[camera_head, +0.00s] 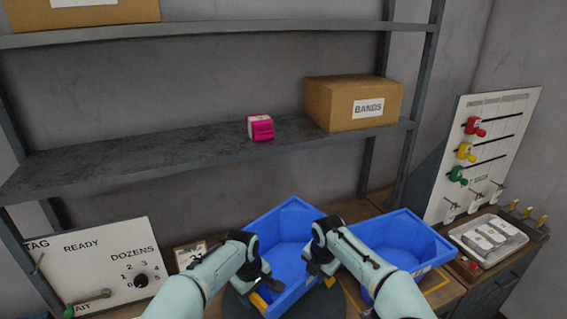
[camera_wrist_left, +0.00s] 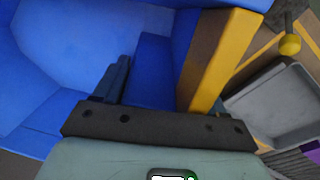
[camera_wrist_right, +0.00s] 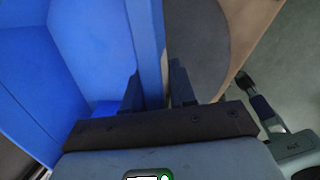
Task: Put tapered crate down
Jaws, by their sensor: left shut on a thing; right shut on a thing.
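A blue tapered crate (camera_head: 292,215) is at the middle of the bench in the head view, between my two arms. My left gripper (camera_head: 268,287) is shut on its near left wall, which also shows between the fingers in the left wrist view (camera_wrist_left: 152,70). My right gripper (camera_head: 318,272) is shut on its right wall, seen between the fingers in the right wrist view (camera_wrist_right: 146,50). The crate's visible inside looks empty. A dark round disc (camera_head: 237,303) shows beneath it. I cannot tell whether the crate touches the disc.
A second blue crate (camera_head: 425,240) stands close by on the right. A tray with white pieces (camera_head: 488,238) and a slider panel (camera_head: 485,150) are farther right. A dial panel (camera_head: 95,265) stands left. Above, a shelf (camera_head: 130,150) holds a pink block (camera_head: 261,128) and a cardboard box (camera_head: 335,105).

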